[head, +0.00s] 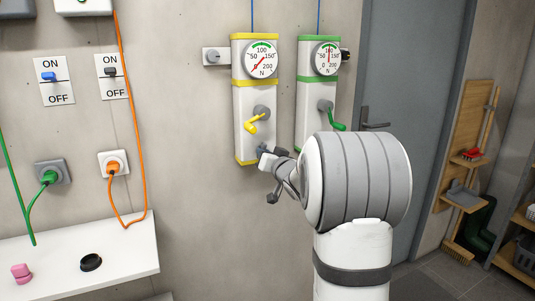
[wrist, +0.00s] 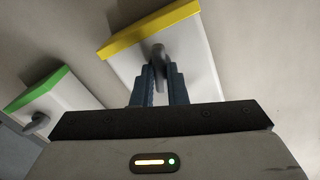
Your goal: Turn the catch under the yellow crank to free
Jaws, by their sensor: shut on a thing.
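The yellow-trimmed wall box (head: 246,133) carries a yellow crank (head: 252,124) on a grey hub. Its grey catch (wrist: 158,55) shows in the wrist view, near the box's yellow end strip. My gripper (head: 264,151) is at the lower front of this box, below the crank. In the wrist view, the two dark fingers of my gripper (wrist: 159,82) are shut on the catch, one on each side. The fingers cover part of the catch, and I cannot tell its setting. In the head view the gripper mostly hides it.
A green-trimmed box (head: 308,100) with a green crank (head: 336,120) stands close on the right; its grey catch (wrist: 38,122) shows in the wrist view. A grey door (head: 410,90) is farther right. A white shelf (head: 120,255) juts out at lower left.

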